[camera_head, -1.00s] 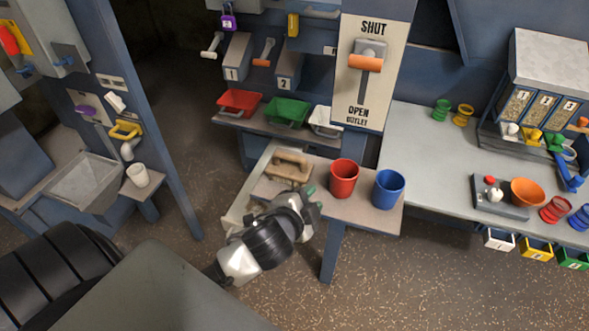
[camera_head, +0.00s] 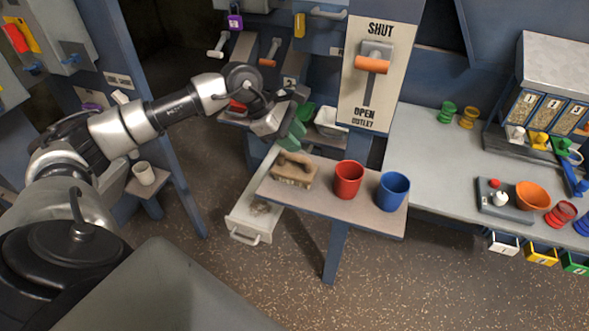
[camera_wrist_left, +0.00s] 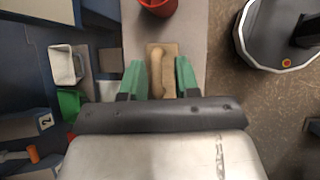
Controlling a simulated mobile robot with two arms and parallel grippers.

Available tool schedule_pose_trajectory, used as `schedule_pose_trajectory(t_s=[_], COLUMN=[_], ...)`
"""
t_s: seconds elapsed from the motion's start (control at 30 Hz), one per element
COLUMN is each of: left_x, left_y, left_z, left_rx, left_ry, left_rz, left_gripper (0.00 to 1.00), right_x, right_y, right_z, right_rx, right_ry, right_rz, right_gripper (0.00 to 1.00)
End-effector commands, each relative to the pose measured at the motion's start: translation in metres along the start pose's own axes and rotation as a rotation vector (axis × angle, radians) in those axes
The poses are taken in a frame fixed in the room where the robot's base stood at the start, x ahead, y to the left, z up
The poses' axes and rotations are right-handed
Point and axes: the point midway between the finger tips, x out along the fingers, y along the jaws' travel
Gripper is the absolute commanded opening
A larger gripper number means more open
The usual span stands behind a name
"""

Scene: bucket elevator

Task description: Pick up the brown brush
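The brown brush (camera_head: 295,170), a wooden block with a handle on top, lies at the left end of the small table (camera_head: 322,200). My left gripper (camera_head: 292,132) is raised above and just behind the brush in the head view, with green fingers. In the left wrist view the brush (camera_wrist_left: 160,66) shows between and beyond the spread fingers of my left gripper (camera_wrist_left: 161,80), which is open and empty. The fingers seem apart from the brush. My right gripper is not in view.
A red cup (camera_head: 348,180) and a blue cup (camera_head: 391,191) stand right of the brush on the same table. An open drawer (camera_head: 256,212) sticks out at the table's left. A white bin (camera_head: 330,121) stands behind. The shut/open lever panel (camera_head: 372,90) rises behind the cups.

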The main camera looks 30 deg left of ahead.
Motion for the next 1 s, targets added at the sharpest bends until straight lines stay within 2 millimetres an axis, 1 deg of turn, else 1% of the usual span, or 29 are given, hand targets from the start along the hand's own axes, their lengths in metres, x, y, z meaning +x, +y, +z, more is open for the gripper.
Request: schedule_pose_trajectory(t_s=[0.03, 0.1, 0.17, 0.2, 0.27, 0.4, 0.5, 0.67, 0.87, 0.9, 1.0], left_x=[-0.014, -0.027, -0.030, -0.029, -0.022, 0.001, 0.013, 0.024, 0.051, 0.058, 0.068], left_y=[0.006, 0.009, 0.010, 0.011, 0.010, 0.010, 0.010, 0.011, 0.011, 0.011, 0.011], left_z=[-0.015, -0.030, -0.037, -0.040, -0.042, -0.046, -0.049, -0.050, -0.052, -0.055, -0.058], left_rx=[0.027, 0.049, 0.056, 0.059, 0.060, 0.060, 0.059, 0.060, 0.058, 0.058, 0.057], left_ry=[0.084, 0.162, 0.199, 0.212, 0.217, 0.214, 0.213, 0.212, 0.210, 0.211, 0.210], left_rz=[0.005, 0.001, -0.004, -0.007, -0.010, -0.011, -0.010, -0.008, -0.011, -0.010, -0.008], left_gripper=[0.31, 0.31, 0.31, 0.31, 0.31, 0.31, 0.31, 0.31, 0.31, 0.31, 0.31], right_x=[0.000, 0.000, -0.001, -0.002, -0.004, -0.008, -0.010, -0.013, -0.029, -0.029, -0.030], right_y=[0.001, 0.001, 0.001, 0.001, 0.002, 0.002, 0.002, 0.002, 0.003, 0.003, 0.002], right_z=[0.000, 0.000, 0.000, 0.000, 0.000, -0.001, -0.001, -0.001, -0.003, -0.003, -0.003], right_rx=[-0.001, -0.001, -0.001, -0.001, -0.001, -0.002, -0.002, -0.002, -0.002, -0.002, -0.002], right_ry=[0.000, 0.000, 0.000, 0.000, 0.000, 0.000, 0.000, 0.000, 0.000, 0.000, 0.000], right_rz=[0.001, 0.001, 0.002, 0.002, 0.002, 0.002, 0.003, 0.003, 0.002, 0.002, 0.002], right_gripper=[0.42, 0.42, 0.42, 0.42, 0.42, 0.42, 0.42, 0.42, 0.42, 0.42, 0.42])
